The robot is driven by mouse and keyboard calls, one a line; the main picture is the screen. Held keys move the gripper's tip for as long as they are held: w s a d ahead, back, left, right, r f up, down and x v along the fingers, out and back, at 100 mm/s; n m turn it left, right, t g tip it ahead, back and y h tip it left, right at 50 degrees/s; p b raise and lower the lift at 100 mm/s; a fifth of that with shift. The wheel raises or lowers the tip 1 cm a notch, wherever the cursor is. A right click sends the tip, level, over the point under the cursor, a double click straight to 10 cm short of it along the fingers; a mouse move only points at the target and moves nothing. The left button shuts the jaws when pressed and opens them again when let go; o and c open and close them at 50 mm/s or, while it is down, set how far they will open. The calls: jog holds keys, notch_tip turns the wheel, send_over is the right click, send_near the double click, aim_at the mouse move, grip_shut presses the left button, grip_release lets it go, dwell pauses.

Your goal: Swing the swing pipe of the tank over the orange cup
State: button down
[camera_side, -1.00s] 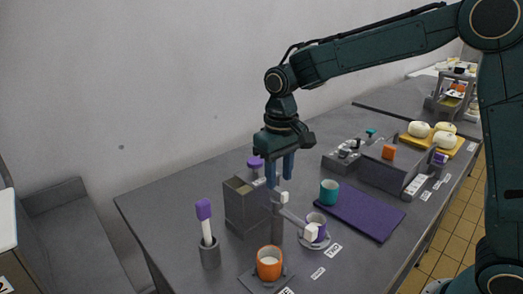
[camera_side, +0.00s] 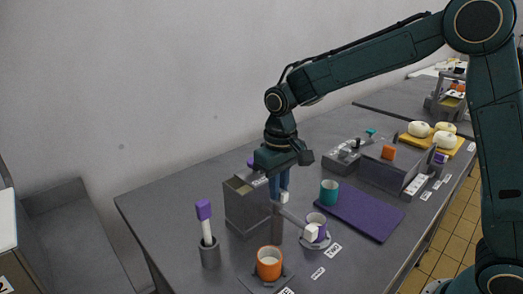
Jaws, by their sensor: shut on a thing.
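The tank (camera_side: 247,208) is a grey box on the table, with a grey post (camera_side: 277,226) at its right front. The swing pipe (camera_side: 294,217) runs from the post toward the lower right. Its white outlet end (camera_side: 310,231) is over the purple cup (camera_side: 317,220), which stands on a saucer. The orange cup (camera_side: 269,271) holds something white and stands on a grey mat, left of and nearer than the pipe's end. My gripper (camera_side: 281,195) is shut on the white knob (camera_side: 285,198) above the post; the fingers partly hide it.
A grey holder (camera_side: 210,254) with a purple-topped white tool stands left of the orange cup. A teal cup (camera_side: 329,191) stands on a purple mat (camera_side: 362,213) at right. A grey machine (camera_side: 388,170) stands behind. The table's front left is bare.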

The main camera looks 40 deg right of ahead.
jog(key=shift+m, duration=0.3)
jog(key=m, duration=0.4)
jog(key=shift+m, duration=0.4)
jog(key=m, duration=0.5)
jog(key=shift+m, duration=0.3)
jog(key=c, duration=1.4)
grip_release()
notch_tip(320, 180, up, 14)
jog(key=shift+s, duration=0.1)
